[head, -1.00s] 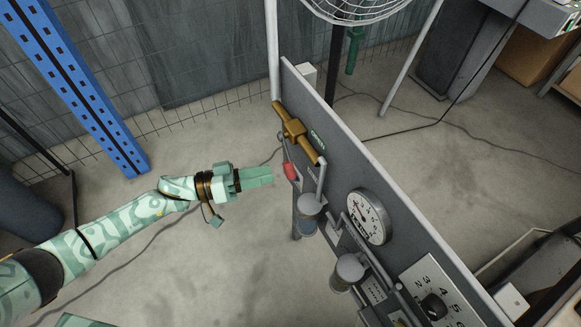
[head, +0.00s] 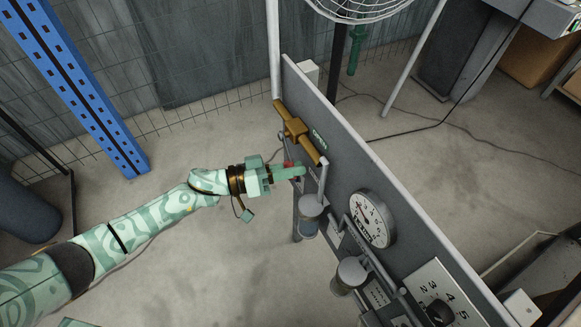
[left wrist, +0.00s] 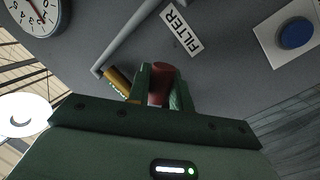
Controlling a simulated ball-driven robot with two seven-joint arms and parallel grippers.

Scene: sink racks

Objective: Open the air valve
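The air valve appears to be the red handle (head: 288,164) on the pipework of the grey panel, below a brass-coloured T-shaped fitting (head: 297,128) and near a green "OPEN" label (head: 320,139). My left gripper (head: 297,172) reaches in from the left, with its fingertips at the red handle. In the left wrist view the red handle (left wrist: 160,82) lies between the two fingers of the left gripper (left wrist: 160,90). I cannot tell whether the fingers press on it. The fingers hide part of the handle in the head view. My right gripper is not in view.
The grey panel (head: 345,135) carries a round gauge (head: 371,218), two grey cylindrical housings (head: 311,206) and a numbered dial plate (head: 440,285). A "FILTER" label (left wrist: 182,29) and a blue button (left wrist: 296,33) show near the gripper.

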